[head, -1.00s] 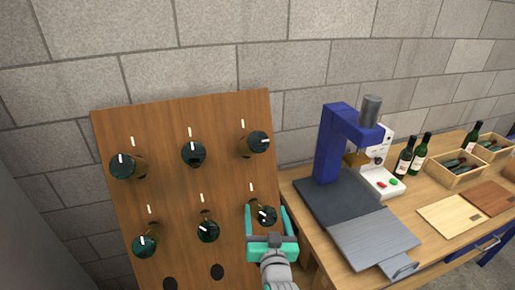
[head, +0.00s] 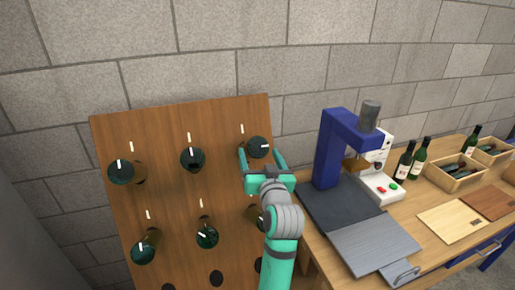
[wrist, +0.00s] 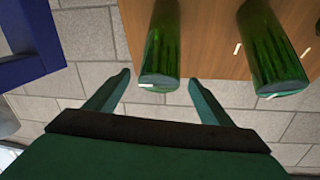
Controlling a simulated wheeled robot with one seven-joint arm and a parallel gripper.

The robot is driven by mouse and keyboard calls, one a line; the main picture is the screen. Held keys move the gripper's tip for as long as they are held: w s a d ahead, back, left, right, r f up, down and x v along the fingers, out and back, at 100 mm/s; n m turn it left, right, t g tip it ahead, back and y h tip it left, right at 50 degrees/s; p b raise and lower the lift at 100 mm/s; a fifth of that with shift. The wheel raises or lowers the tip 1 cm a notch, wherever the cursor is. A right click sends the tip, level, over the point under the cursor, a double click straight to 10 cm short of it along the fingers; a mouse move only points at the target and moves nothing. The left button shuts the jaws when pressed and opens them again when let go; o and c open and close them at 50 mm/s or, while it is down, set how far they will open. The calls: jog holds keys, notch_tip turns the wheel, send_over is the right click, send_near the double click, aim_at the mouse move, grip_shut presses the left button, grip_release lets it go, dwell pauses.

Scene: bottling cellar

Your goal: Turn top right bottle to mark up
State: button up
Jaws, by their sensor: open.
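The top right bottle (head: 257,147) sticks out of the wooden board, its dark round base facing me. The white mark on its base points right, not at the white tick (head: 242,129) on the board above it. My gripper (head: 261,158) is open just in front of this bottle, one finger toward each side. In the wrist view the green bottle (wrist: 162,45) shows between and just beyond the open fingertips (wrist: 159,78). I see no contact. A white mark shows at the edge of its base.
The board (head: 225,175) holds other bottles: top middle (head: 193,159), top left (head: 121,172) and a lower row partly hidden by my arm. A blue press (head: 329,150) stands on the bench close to the right. A stone wall is behind.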

aim_at(259, 152)
jog(key=w, duration=0.3)
jog(key=shift+w+a, duration=0.2)
jog(key=shift+w, duration=0.1)
jog(key=shift+w+a, duration=0.4)
jog(key=shift+w, duration=0.05)
jog(key=shift+d, duration=0.1)
jog(key=shift+c, duration=1.3)
jog(key=shift+d, duration=0.1)
jog(key=c, duration=0.8)
